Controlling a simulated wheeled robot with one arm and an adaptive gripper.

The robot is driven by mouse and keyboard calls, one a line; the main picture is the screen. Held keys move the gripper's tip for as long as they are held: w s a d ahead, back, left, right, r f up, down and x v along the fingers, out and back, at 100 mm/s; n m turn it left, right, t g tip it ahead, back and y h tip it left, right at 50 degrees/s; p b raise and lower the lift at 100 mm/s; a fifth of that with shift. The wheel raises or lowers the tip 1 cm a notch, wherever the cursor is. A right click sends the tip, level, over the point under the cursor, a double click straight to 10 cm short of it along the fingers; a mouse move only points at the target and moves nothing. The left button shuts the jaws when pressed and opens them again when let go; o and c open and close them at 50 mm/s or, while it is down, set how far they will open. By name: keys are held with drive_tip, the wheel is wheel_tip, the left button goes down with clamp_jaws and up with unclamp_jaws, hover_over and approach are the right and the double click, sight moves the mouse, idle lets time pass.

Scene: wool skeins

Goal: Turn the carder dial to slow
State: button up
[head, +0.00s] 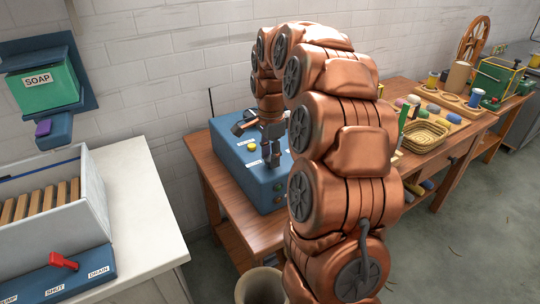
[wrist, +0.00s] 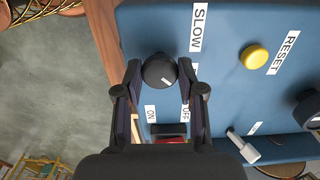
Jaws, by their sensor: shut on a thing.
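The carder is a blue box (head: 228,148) on a wooden table; its top fills much of the wrist view (wrist: 225,50). A round black dial (wrist: 160,70) stands on it, with a small white mark at its lower right as seen in the wrist view. The white SLOW label (wrist: 198,28) lies above and right of the dial. Another label is mostly hidden behind the right finger. My gripper (head: 271,160) is over the box top; in the wrist view my gripper (wrist: 159,78) has one finger on each side of the dial, shut on it.
A yellow button (wrist: 254,56) by a RESET label (wrist: 283,53), a white lever (wrist: 243,147) and a red switch (wrist: 170,138) with ON and OFF labels are close by. A basket (head: 425,137) and wool skeins lie on the bench at right. A white counter (head: 140,200) stands at left.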

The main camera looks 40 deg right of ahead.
drive_tip(key=c, duration=0.5)
drive_tip(key=shift+n, duration=0.3)
drive_tip(key=n+b, duration=0.1)
drive_tip(key=n, duration=0.1)
drive_tip(key=shift+f+n, duration=0.1)
drive_tip(key=shift+n, duration=0.3)
drive_tip(key=n+b, duration=0.1)
drive_tip(key=n, duration=0.3)
drive_tip(key=shift+n, duration=0.3)
drive_tip(key=n, duration=0.5)
drive_tip(key=shift+r, duration=0.2)
drive_tip(key=shift+n, duration=2.4)
